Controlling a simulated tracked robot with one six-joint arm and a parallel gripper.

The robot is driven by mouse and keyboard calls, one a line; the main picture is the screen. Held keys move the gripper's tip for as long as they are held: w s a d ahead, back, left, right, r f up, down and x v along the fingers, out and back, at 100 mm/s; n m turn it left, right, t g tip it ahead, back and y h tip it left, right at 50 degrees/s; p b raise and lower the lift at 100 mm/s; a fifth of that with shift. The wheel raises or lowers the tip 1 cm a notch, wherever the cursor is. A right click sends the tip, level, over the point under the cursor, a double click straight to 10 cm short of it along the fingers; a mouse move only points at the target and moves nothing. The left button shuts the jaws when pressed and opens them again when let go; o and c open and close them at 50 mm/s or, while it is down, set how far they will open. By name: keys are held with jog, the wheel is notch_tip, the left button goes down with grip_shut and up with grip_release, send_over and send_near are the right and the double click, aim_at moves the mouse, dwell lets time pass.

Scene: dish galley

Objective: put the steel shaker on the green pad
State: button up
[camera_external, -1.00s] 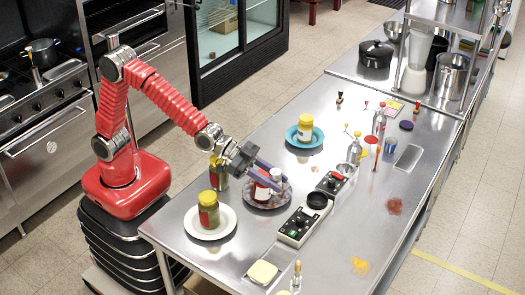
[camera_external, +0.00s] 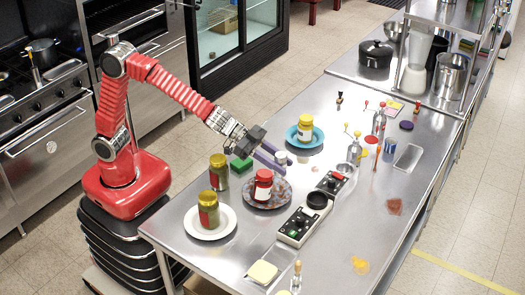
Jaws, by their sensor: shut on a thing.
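The green pad (camera_external: 241,166) lies on the steel counter, just left of and below my gripper's body, beside a gold-lidded jar. My gripper (camera_external: 279,163) has long purple fingers reaching down and right, over the back edge of a dark speckled plate. The fingers are shut on a small pale silvery thing, which looks like the steel shaker (camera_external: 281,157). Only its top shows clearly; the fingers hide most of it. It is apart from the pad, to its right. I cannot tell how high it is above the counter.
A red jar (camera_external: 263,184) stands on the speckled plate (camera_external: 283,197). A gold-lidded jar (camera_external: 219,173) stands left of the pad. Another jar (camera_external: 208,209) sits on a white plate (camera_external: 229,225). A yellow-lidded jar (camera_external: 305,129) sits on a blue plate (camera_external: 290,138). A control box (camera_external: 296,228) stands in front.

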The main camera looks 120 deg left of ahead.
jog(key=shift+s+a+r, duration=0.15)
jog(key=shift+s+a, duration=0.2)
jog(key=shift+a, duration=0.4)
jog(key=s+a+m+h, duration=0.1)
jog(key=s+a, duration=0.3)
jog(key=a, duration=0.1)
jog(key=m+h, duration=0.3)
jog(key=h, duration=0.1)
send_over(241, 164)
jog(key=s+a, duration=0.1)
jog(key=a, duration=0.1)
notch_tip(241, 164, down, 8)
jog(key=shift+d, duration=0.2)
jog(key=shift+f, duration=3.25)
jog(key=shift+f, duration=1.85)
